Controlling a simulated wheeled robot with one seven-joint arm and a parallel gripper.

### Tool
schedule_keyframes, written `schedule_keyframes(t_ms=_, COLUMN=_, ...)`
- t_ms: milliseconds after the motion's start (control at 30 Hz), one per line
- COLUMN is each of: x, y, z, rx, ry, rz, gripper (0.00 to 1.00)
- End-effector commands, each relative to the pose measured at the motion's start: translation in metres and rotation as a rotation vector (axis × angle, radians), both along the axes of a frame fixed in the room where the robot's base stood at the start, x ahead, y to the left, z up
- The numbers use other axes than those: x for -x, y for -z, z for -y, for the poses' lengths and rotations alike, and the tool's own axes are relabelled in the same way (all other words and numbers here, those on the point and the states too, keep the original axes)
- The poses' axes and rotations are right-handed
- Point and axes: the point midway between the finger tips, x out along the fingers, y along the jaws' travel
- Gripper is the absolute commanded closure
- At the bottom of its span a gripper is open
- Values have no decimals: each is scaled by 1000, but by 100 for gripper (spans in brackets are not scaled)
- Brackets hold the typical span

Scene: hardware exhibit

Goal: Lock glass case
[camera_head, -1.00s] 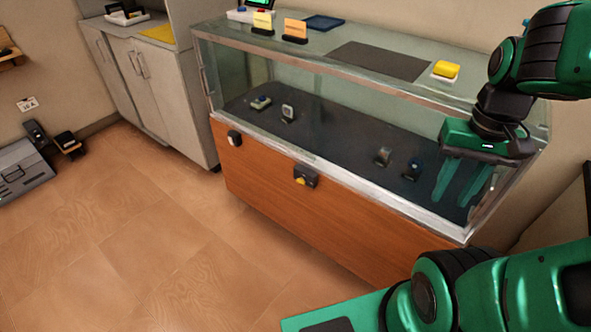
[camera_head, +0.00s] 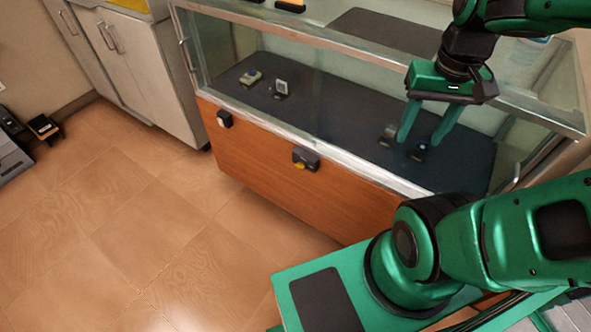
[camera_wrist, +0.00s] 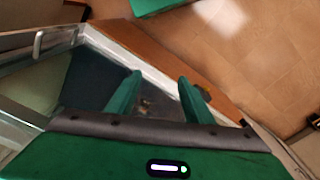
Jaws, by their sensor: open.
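The glass case (camera_head: 340,167) has a glass upper part over a brown wooden front panel. A dark lock with a yellow part (camera_head: 305,159) sits at the middle of the panel, just under the metal rail. A second dark fitting with a pale face (camera_head: 224,118) is on the panel's left. My gripper (camera_head: 420,141) is open and empty, fingers pointing down, in front of the right part of the glass in the head view. It is right of and above the lock. In the wrist view my gripper (camera_wrist: 158,75) shows two spread fingers with the case's front edge beyond them.
Several small display items stand on the dark floor inside the case, such as one with a pale face (camera_head: 281,88). Grey cabinets (camera_head: 135,65) stand at the left. The tiled floor (camera_head: 150,220) before the case is clear.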

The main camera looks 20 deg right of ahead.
Motion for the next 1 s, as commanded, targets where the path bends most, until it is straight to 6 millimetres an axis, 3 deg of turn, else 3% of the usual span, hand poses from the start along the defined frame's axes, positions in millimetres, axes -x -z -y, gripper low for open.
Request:
schedule_keyframes(t_ms=100, x=-70, y=2, z=-34, rx=53, ry=-171, rz=91, gripper=53)
schedule_keyframes(t_ms=200, x=-125, y=9, z=-73, rx=77, ry=-264, rz=154, gripper=53)
schedule_keyframes(t_ms=300, x=-158, y=25, z=-101, rx=89, ry=-271, rz=158, gripper=53)
schedule_keyframes(t_ms=600, x=-206, y=92, z=-134, rx=206, ry=-94, rz=49, gripper=53)
schedule_keyframes(t_ms=1000, x=-235, y=190, z=-170, rx=502, ry=154, rz=25, gripper=53)
